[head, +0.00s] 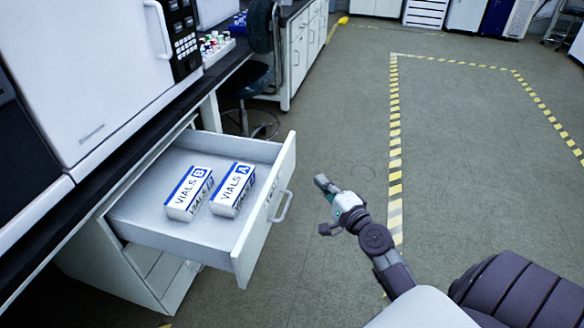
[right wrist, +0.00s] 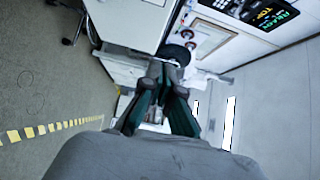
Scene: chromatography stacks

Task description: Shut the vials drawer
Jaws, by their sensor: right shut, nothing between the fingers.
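The vials drawer (head: 165,236) is pulled out from under the bench at the left of the head view. Its white front panel (head: 262,225) carries a grey bar handle (head: 281,207). Two white and blue boxes lie inside, vials B (head: 189,193) and vials A (head: 232,190). My right gripper (head: 323,184) is shut and empty, to the right of the drawer front and apart from the handle. In the right wrist view its dark green fingers (right wrist: 160,78) come together at the tips. My left gripper is out of view.
A large white instrument (head: 90,75) stands on the dark bench above the drawer. A stool (head: 248,82) and more cabinets (head: 305,45) are farther back. The floor to the right is open, marked with yellow striped tape (head: 394,150).

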